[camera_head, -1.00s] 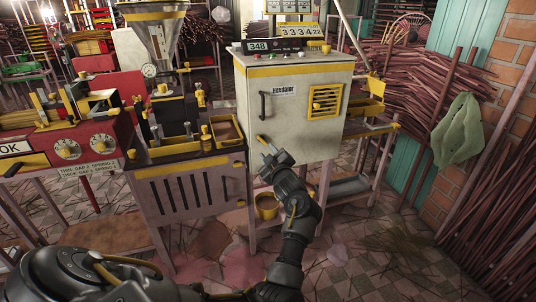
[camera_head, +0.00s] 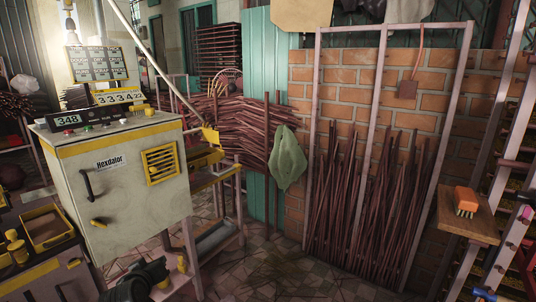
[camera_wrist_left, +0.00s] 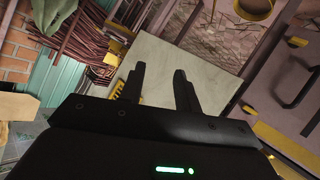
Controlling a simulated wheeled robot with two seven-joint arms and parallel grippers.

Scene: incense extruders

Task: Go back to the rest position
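My left gripper (camera_wrist_left: 157,80) shows in the left wrist view with its two dark fingers apart and nothing between them. A pale panel lies behind the fingers in that view. In the head view, a dark part of my arm shows at the bottom left, below the Hexdalor cabinet (camera_head: 125,195); its fingers cannot be made out there. My right gripper is in neither view.
A yellow-rimmed tray (camera_head: 48,230) sits left of the cabinet. A green cloth (camera_head: 287,158) hangs by a teal panel. A rack of brown rods (camera_head: 365,200) leans on the brick wall. A wooden shelf (camera_head: 468,222) holds an orange brush (camera_head: 466,200). Tiled floor (camera_head: 270,270) lies open between.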

